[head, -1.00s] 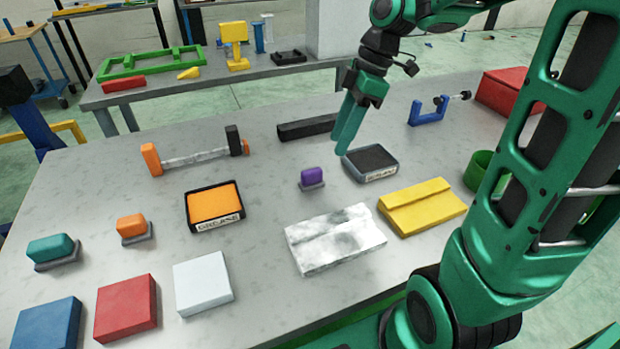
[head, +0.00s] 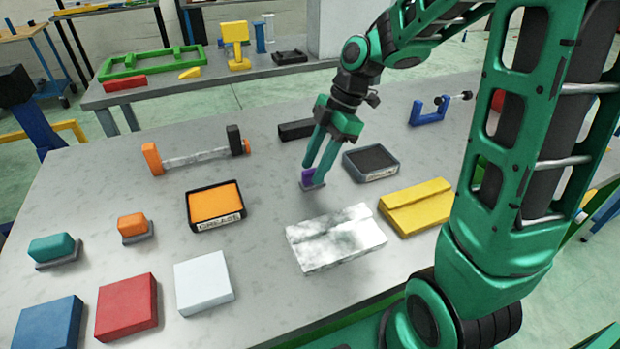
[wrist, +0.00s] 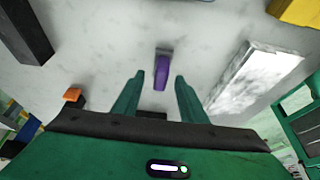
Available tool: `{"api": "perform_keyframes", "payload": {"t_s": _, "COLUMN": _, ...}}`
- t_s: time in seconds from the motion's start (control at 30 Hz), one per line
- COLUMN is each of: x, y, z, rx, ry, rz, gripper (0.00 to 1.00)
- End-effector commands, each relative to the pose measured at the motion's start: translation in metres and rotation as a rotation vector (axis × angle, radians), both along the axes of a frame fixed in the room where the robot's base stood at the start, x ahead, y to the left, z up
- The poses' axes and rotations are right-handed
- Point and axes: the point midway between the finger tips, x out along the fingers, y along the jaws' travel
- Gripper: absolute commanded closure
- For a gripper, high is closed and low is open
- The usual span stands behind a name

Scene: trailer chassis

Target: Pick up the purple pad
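The purple pad (head: 307,176) is a small purple block on a grey base, lying on the grey table (head: 262,262). In the head view my gripper (head: 315,178) points down at it, and a finger hides much of it. In the wrist view the purple pad (wrist: 161,72) lies between and just beyond the two green fingertips of my gripper (wrist: 160,76). The fingers are apart, with a clear gap on each side of the pad. My gripper is open and holds nothing.
An ink tray with a black pad (head: 371,160) stands just right of my gripper, and a black bar (head: 296,130) lies behind it. A white marbled block (head: 335,238) and a yellow block (head: 416,206) lie in front. An orange pad tray (head: 215,207) is to the left.

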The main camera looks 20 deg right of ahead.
Motion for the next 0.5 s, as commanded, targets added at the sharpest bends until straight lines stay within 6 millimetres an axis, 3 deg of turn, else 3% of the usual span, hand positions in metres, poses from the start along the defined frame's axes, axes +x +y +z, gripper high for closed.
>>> {"api": "perform_keyframes", "payload": {"t_s": 0.17, "x": 0.0, "y": 0.007, "z": -0.018, "rx": 0.0, "ry": 0.001, "rz": -0.001, "gripper": 0.61}}
{"api": "perform_keyframes", "payload": {"t_s": 0.43, "x": 0.0, "y": 0.008, "z": -0.02, "rx": 0.0, "ry": -0.001, "rz": -0.001, "gripper": 0.61}}
{"api": "perform_keyframes", "payload": {"t_s": 0.5, "x": 0.0, "y": 0.008, "z": -0.02, "rx": 0.0, "ry": -0.001, "rz": -0.001, "gripper": 0.76}}
